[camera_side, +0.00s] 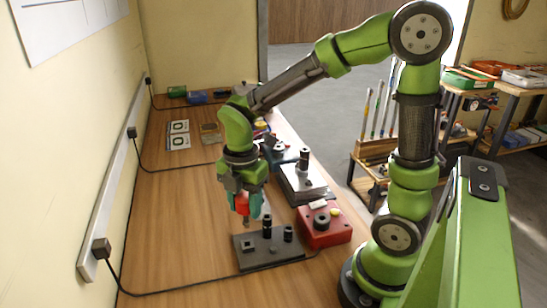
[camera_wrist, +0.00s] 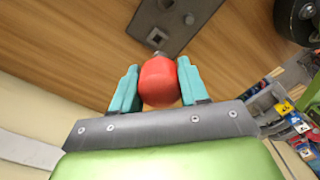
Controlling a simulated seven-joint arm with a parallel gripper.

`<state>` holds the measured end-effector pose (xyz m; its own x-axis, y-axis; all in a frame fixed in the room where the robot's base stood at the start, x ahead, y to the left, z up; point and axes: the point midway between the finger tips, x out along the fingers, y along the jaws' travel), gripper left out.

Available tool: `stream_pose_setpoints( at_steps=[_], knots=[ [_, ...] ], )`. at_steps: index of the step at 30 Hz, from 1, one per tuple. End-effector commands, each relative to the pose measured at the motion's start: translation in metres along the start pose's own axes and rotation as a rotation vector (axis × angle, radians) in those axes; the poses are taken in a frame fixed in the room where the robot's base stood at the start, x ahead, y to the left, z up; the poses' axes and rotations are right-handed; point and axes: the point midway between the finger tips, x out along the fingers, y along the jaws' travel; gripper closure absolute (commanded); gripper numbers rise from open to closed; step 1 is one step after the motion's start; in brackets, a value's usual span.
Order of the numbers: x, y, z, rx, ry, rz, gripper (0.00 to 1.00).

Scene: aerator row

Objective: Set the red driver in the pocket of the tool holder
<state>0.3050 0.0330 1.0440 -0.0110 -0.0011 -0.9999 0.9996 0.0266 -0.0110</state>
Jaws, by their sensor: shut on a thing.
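The red driver (camera_side: 242,203) is held upright in my gripper (camera_side: 250,204), its tip pointing down. In the wrist view its red handle (camera_wrist: 159,82) sits between the two teal fingers of my gripper (camera_wrist: 158,85), which are shut on it. The tool holder (camera_side: 272,254) is a dark grey plate on the bench with a square pocket at its left end and black posts on it. The driver is above the left end of the holder, apart from it as far as I can tell. The holder (camera_wrist: 172,22) also shows in part beyond the driver in the wrist view.
A red box (camera_side: 325,228) with a black knob stands just right of the holder. Behind it is a metal block fixture (camera_side: 303,184). A black cable runs along the bench's left side. The wooden bench top (camera_side: 180,230) left of the holder is clear.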

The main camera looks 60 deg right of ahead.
Motion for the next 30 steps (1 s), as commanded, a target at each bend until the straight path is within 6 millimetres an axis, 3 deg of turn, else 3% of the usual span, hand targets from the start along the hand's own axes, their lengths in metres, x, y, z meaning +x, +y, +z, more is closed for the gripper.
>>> stream_pose_setpoints(
  at_steps=[15, 30],
  knots=[
    [0.045, 0.003, 0.001, -0.009, -0.001, 0.009, 1.0],
    [0.051, 0.004, 0.002, -0.008, -0.001, 0.012, 1.0]
  ],
)
